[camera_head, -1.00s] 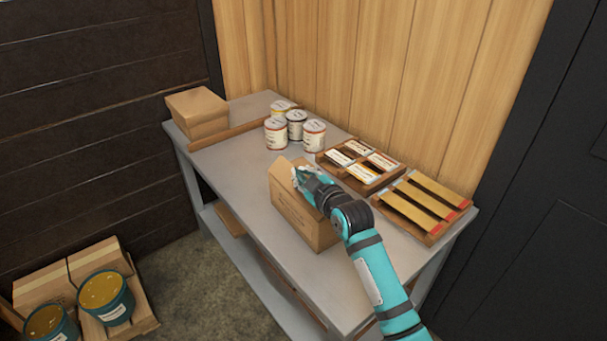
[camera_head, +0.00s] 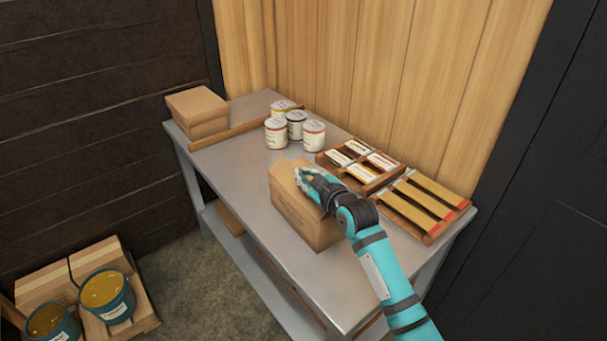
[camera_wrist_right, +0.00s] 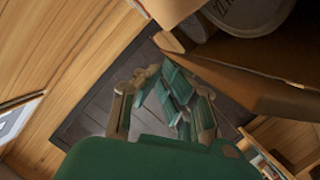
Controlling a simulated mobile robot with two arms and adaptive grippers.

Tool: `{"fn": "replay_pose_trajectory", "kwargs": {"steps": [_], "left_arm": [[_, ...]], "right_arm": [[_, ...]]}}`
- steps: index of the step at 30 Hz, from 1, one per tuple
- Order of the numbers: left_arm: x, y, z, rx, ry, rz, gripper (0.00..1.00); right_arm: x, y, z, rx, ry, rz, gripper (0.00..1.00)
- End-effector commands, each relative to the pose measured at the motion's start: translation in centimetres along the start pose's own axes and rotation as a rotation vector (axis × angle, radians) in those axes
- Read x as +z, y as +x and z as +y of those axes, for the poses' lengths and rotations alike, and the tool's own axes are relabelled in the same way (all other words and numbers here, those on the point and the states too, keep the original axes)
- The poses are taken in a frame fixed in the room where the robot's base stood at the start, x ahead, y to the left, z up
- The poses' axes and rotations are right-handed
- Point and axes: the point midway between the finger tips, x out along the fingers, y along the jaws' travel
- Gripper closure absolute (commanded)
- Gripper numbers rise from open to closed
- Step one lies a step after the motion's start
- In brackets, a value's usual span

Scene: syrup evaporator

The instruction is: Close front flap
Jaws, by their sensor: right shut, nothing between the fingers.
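A cardboard box (camera_head: 298,219) stands near the front edge of the grey table. My right gripper (camera_head: 301,177) is at the top of the box and looks shut, with nothing between its fingers. A brown flap shows to the left of the gripper; the gripper and arm hide much of the box top, so I cannot tell exactly how the front flap lies. In the right wrist view the gripper fingers (camera_wrist_right: 168,98) are close beside a cardboard panel (camera_wrist_right: 250,88). I cannot tell whether they touch it. My left gripper is not in view.
Several cans (camera_head: 314,135) stand behind the box on the table (camera_head: 232,165). A tray of labelled packets (camera_head: 362,167) and a slatted wooden rack (camera_head: 424,206) lie to the right. A closed box (camera_head: 197,108) sits at the far left.

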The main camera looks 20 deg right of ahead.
Motion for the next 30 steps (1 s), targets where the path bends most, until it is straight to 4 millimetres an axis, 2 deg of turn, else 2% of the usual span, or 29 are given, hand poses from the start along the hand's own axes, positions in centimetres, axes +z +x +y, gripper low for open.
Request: {"fn": "replay_pose_trajectory", "kwargs": {"steps": [11, 21, 30], "left_arm": [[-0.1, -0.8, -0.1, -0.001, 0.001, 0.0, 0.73], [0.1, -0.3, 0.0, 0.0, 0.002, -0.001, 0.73], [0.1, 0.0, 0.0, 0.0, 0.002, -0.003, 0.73]], "right_arm": [[1.4, 0.3, 0.7, -0.052, 0.206, -0.002, 1.0], [3.0, 0.7, 0.9, -0.106, 0.426, 0.0, 1.0], [3.5, 0.9, 0.9, -0.129, 0.515, 0.0, 1.0]]}}
